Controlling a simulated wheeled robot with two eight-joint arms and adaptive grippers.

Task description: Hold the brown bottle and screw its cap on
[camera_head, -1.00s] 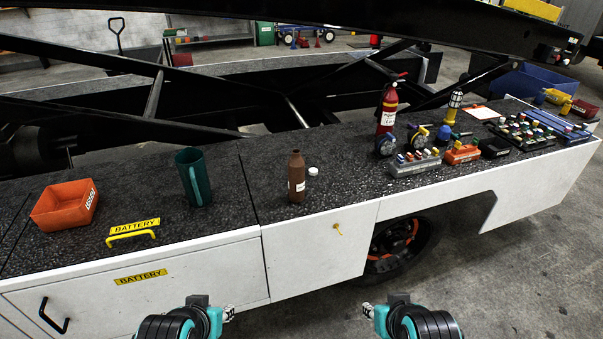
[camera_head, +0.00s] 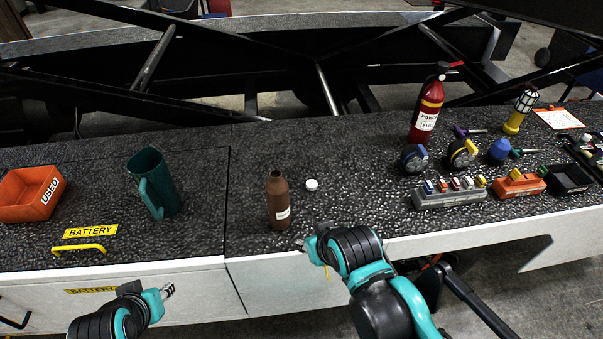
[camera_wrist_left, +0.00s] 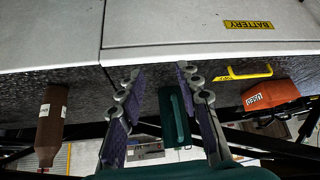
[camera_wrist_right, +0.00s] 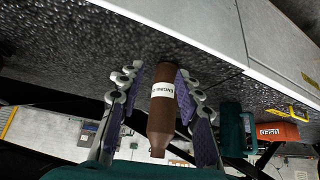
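The brown bottle (camera_head: 278,203) stands upright and uncapped on the dark speckled top in the head view. The white cap (camera_head: 312,185) lies on the top just right of it, apart from it. My right gripper (camera_head: 302,243) is near the front edge, close in front of the bottle. In the right wrist view the bottle (camera_wrist_right: 162,105) shows between the open fingers (camera_wrist_right: 155,105); whether they touch it I cannot tell. My left gripper (camera_head: 168,291) is low in front of the cabinet. Its fingers are apart and empty in the left wrist view (camera_wrist_left: 160,105).
A green mug (camera_head: 160,185) stands left of the bottle, with an orange bin (camera_head: 22,200) farther left. A yellow handle (camera_head: 78,248) lies near the front edge. A fire extinguisher (camera_head: 427,105), tape reels and a grey tray (camera_head: 450,197) stand right. The top around the cap is clear.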

